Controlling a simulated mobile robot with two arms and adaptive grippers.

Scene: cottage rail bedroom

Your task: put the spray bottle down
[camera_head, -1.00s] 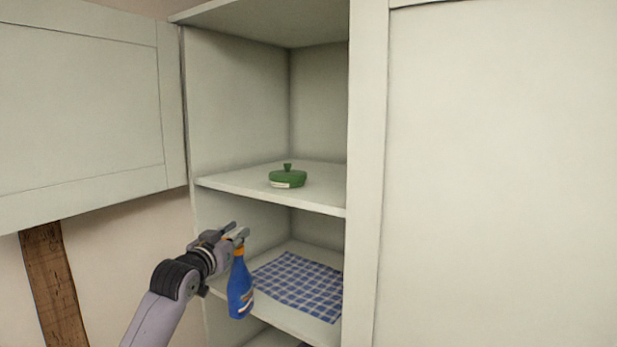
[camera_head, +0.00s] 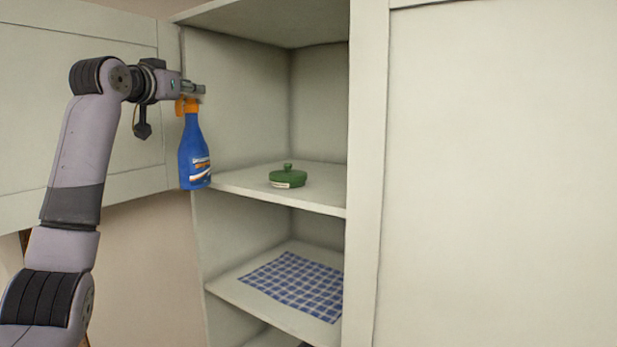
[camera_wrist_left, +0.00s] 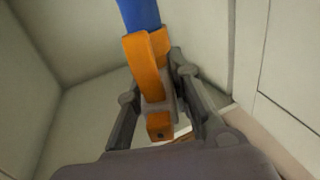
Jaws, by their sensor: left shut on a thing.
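The spray bottle (camera_head: 195,155) is blue with an orange spray head and hangs upright in the head view, in front of the cabinet's left edge. My left gripper (camera_head: 193,93) is shut on its orange head. The bottle's base is close to the front left edge of the upper shelf (camera_head: 240,182); I cannot tell whether they touch. In the left wrist view, the orange head (camera_wrist_left: 147,70) sits between the fingers and the blue body (camera_wrist_left: 138,14) extends to the top edge. My right gripper is not in view.
A green lidded dish (camera_head: 288,178) stands on the upper shelf, with bare room left of it. A blue checked cloth (camera_head: 294,284) lies on the shelf below. The open cabinet door (camera_head: 40,130) is at left, behind my arm. A closed panel (camera_head: 500,170) stands at right.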

